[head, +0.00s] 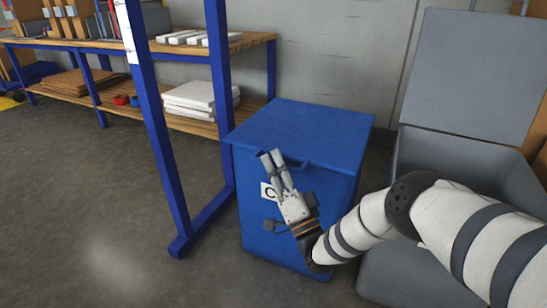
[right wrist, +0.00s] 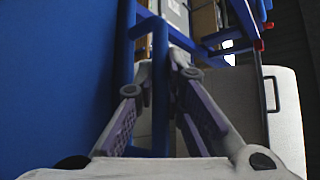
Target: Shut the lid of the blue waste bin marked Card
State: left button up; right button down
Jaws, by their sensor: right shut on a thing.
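The blue waste bin (head: 335,225) stands in the middle of the head view, with a white label on its front that is partly hidden by my gripper; only a "C" shows. Its blue lid (head: 300,130) lies flat across the top and looks down on the rim. My right gripper (head: 272,157) is in front of the bin, its fingertips at the lid's front edge, shut on the lid's handle; the exact contact is hard to see. In the right wrist view the gripper (right wrist: 165,62) points along the blue bin front (right wrist: 55,80). My left gripper is out of view.
A grey bin (head: 375,235) with its lid (head: 470,75) raised stands close on the right, partly behind my right arm. A blue upright frame (head: 165,130) stands just left of the blue bin. Shelves (head: 250,40) with boards run along the wall. Floor at front left is clear.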

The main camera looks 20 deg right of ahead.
jog(key=shift+s+a+f, duration=0.1)
jog(key=shift+a+f, duration=0.05)
jog(key=shift+f, duration=0.5)
jog(key=c, duration=1.7)
grip_release()
jog(key=shift+o, duration=0.2)
jog(key=v, duration=1.2)
jog(key=shift+r, duration=0.2)
